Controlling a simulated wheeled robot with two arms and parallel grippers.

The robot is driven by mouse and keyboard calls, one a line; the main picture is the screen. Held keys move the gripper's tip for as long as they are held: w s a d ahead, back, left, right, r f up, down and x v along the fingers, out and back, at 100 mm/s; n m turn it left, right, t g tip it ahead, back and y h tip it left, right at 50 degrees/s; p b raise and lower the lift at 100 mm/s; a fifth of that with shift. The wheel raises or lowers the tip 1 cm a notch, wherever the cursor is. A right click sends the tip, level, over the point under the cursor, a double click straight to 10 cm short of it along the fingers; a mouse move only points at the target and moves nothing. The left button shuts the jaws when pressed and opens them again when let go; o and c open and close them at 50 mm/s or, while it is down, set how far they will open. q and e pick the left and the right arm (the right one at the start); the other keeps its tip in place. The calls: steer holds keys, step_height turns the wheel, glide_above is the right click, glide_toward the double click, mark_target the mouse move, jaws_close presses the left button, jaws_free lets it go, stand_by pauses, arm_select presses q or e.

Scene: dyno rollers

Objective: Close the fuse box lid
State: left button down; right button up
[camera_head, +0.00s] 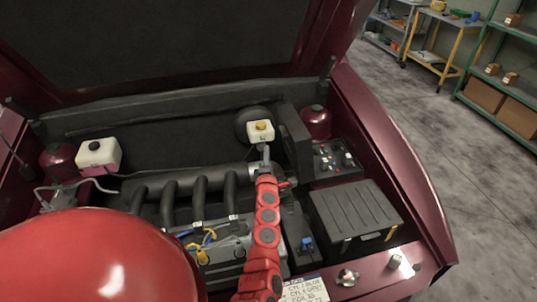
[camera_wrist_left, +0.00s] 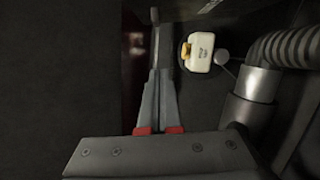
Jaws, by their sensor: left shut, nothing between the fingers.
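The fuse box (camera_head: 337,160) is in the right part of the engine bay in the head view, its coloured fuses and relays exposed. Its dark lid (camera_head: 295,141) stands open, upright along the box's left side. My left gripper (camera_head: 264,152) is at the end of the red arm, just left of the lid and in front of the white reservoir. In the left wrist view the left gripper (camera_wrist_left: 156,70) has its grey fingers together with nothing between them. I cannot tell whether it touches the lid. My right gripper is out of view.
A white reservoir with a yellow cap (camera_head: 261,131) stands behind my gripper; it also shows in the left wrist view (camera_wrist_left: 201,52). A ribbed black box (camera_head: 355,210) sits in front of the fuse box. Intake pipes (camera_head: 203,190) are left of my arm. The raised hood (camera_head: 150,40) hangs above.

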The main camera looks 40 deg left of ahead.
mark_target(293, 144)
arm_select(q)
steer(key=w+a+b, duration=0.1)
steer(key=w, duration=0.7)
steer(key=shift+w+a+r, duration=0.2)
steer(key=shift+r, duration=0.2)
